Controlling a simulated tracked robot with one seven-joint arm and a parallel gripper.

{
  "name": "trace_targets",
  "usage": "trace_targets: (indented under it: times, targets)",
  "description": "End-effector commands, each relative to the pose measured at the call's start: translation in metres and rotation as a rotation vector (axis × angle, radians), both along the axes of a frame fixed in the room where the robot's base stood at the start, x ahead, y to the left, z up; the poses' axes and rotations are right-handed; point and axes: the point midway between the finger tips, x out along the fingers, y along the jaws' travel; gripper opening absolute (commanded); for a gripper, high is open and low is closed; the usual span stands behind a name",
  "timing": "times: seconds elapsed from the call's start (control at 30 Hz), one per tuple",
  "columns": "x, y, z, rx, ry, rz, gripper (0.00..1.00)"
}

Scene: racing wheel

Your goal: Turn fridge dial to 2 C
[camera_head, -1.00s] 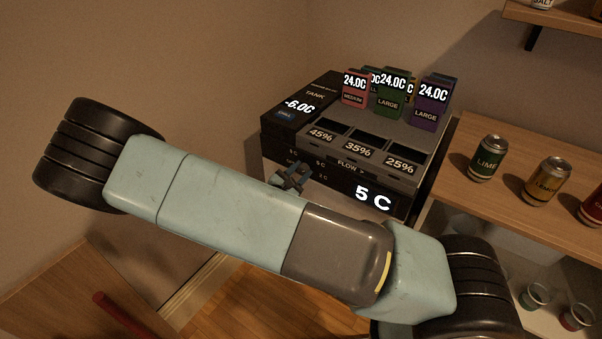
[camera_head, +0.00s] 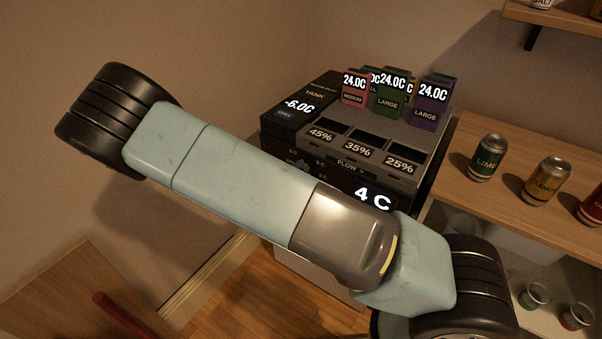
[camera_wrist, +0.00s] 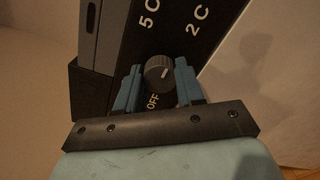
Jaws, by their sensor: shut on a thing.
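The fridge dial (camera_wrist: 159,72) is a round, dark ridged knob with a pale pointer mark, on a black panel labelled OFF, 5 C and 2 C in the wrist view. My gripper (camera_wrist: 158,88) is shut on the dial, with a blue finger on each side of it. In the wrist view the pointer slants to the upper right. The fridge display (camera_head: 373,199) reads 4 C in the head view. My arm crosses in front of the fridge there and hides most of the dial area and gripper.
The machine's top (camera_head: 410,125) holds several coloured cartridges reading 24.0C, beside a black tank unit (camera_head: 300,105) reading -6.0C. A wooden shelf (camera_head: 520,185) at the right carries a lime can (camera_head: 488,158), a lemon can (camera_head: 546,181) and a red can. A wall stands behind.

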Motion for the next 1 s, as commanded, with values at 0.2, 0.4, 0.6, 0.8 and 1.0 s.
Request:
trace_targets:
  times: [0.2, 0.4, 0.6, 0.8, 1.0]
  targets:
    - [-0.0031, -0.003, -0.0028, 0.005, 0.003, -0.006, 0.07]
    - [-0.0034, -0.0034, -0.0032, 0.005, 0.004, -0.007, 0.07]
    - [-0.0026, -0.0027, -0.0025, 0.005, 0.002, -0.006, 0.55]
    - [-0.0016, -0.0016, -0.0015, 0.005, 0.0, -0.004, 0.63]
    - [-0.0034, 0.0011, -0.0011, 0.006, -0.002, -0.002, 0.63]
